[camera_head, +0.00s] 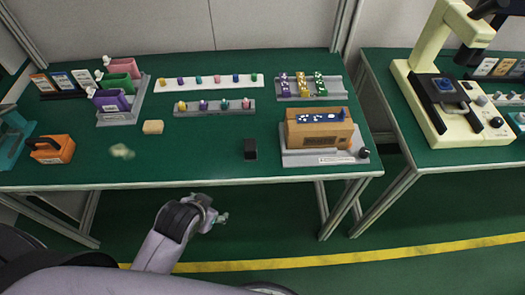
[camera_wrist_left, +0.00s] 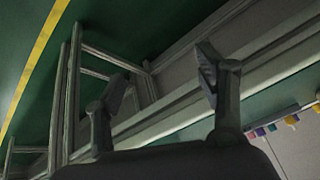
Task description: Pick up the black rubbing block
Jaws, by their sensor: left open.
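The black rubbing block (camera_head: 250,149) stands on the green table (camera_head: 210,165), near its front edge and left of the cardboard box. My left gripper (camera_head: 217,214) is below and in front of the table's front edge, lower left of the block and well apart from it. In the left wrist view its two fingers (camera_wrist_left: 160,85) are spread with nothing between them. The block cannot be made out in the left wrist view. My right gripper is not in view.
A cardboard box (camera_head: 320,140) on a grey base stands right of the block. A tan block (camera_head: 153,127), a pale smear (camera_head: 122,151) and an orange box (camera_head: 52,149) lie to the left. A grey rack (camera_head: 215,107) is behind. The tabletop around the block is clear.

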